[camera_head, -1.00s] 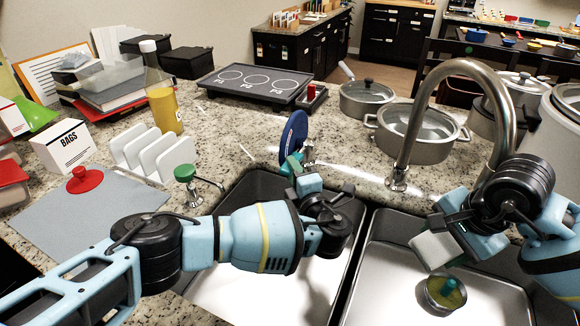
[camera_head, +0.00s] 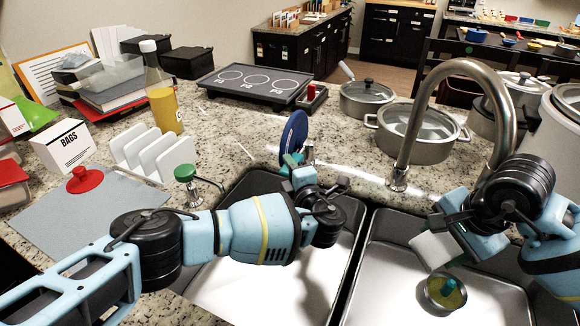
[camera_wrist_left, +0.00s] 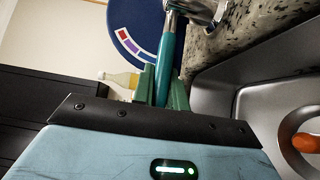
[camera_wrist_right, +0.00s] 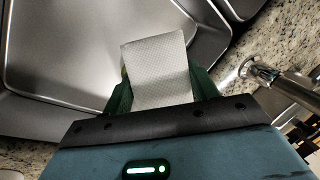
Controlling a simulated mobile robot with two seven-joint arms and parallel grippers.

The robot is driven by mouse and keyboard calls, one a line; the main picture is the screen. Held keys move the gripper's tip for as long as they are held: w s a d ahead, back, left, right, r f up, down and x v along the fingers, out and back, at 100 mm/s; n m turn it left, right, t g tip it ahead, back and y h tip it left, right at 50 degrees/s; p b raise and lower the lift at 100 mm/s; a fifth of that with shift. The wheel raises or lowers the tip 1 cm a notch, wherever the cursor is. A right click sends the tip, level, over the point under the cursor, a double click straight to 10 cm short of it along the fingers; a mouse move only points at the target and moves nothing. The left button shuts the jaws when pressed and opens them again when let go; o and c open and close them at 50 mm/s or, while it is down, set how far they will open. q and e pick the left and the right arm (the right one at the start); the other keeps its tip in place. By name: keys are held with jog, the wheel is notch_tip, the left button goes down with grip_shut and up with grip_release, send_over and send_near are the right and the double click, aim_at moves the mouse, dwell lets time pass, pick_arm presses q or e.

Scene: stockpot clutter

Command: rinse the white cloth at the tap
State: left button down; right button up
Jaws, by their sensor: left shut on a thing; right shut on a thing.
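The white cloth (camera_head: 434,251) is in my right gripper (camera_head: 446,226), held above the right sink basin. In the right wrist view the cloth (camera_wrist_right: 157,70) is a pale flat piece between the green fingers. The chrome tap (camera_head: 398,165) arches over the right basin; its spout end is hidden behind my right arm, and no water is seen. My left gripper (camera_head: 297,168) is at the back of the left basin. In the left wrist view its green fingers (camera_wrist_left: 162,88) are shut on a teal handle (camera_wrist_left: 168,55) with a chrome base.
A blue disc (camera_head: 293,137) stands behind my left gripper. A green-knobbed dispenser (camera_head: 185,173) and lidded pots (camera_head: 425,145) are on the counter. An orange object (camera_wrist_left: 306,143) shows in a basin.

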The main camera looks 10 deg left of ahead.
pick_arm(q)
jog(key=shift+w+d+r+m+g+h, duration=0.1)
jog(key=shift+r+m+g+h, duration=0.2)
jog(key=shift+r+m+g, duration=0.5)
jog(key=shift+r, duration=0.1)
jog(key=c, duration=1.4)
grip_release()
jog(key=v, duration=1.2)
